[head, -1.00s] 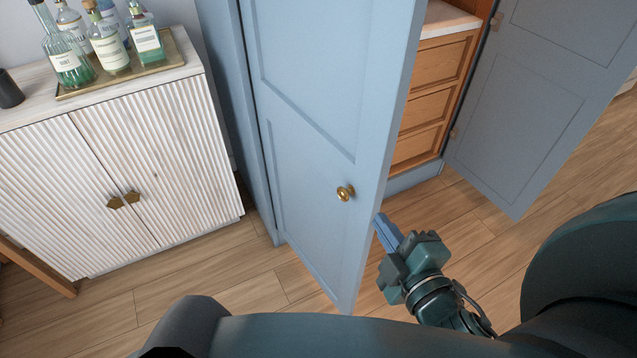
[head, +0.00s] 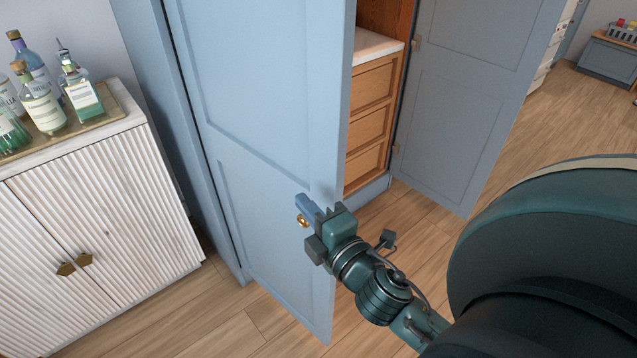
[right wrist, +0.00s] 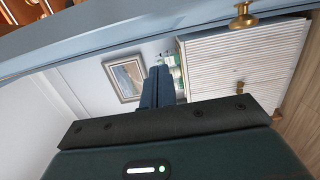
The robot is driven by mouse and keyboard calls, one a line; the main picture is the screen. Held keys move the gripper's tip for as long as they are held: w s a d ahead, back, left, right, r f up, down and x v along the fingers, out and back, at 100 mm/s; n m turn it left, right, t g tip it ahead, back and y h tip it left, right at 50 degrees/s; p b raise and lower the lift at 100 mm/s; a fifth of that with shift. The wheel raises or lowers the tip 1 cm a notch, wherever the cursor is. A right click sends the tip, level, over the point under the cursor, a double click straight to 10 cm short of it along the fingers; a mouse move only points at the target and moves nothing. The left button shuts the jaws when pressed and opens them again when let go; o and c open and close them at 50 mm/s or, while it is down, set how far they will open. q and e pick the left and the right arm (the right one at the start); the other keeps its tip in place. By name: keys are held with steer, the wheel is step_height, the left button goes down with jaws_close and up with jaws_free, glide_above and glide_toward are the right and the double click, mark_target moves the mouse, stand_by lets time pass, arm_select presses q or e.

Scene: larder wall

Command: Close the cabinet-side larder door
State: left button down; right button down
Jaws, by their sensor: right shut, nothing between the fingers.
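The cabinet-side larder door (head: 262,120) is light blue and stands open, on the side of the white ribbed cabinet. Its round brass knob (head: 300,222) is partly hidden by my right gripper (head: 307,206). That gripper is shut and empty, with its fingertips in front of the door beside the knob in the head view. In the right wrist view the fingers (right wrist: 157,88) point past the door edge (right wrist: 150,22), and the brass knob (right wrist: 242,20) shows up to their right. I cannot tell whether the fingers touch the door. My left gripper is not in view.
The other larder door (head: 455,105) stands open at the right. Wooden drawers (head: 369,125) show between the doors. The white ribbed cabinet (head: 110,235) at left carries a tray of bottles (head: 85,98). Wooden floor (head: 415,213) is clear between the doors.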

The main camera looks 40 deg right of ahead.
mark_target(320, 191)
steer(key=shift+w+d+p, duration=0.15)
steer(key=shift+w+d, duration=0.25)
steer(key=shift+d, duration=0.25)
steer(key=shift+w+d+p, duration=0.1)
steer(key=shift+w+d, duration=0.25)
steer(key=shift+d, duration=0.3)
steer(key=shift+w+d+p, duration=0.15)
steer(key=shift+w+d, duration=0.25)
steer(key=shift+d, duration=0.25)
steer(key=shift+d, duration=0.15)
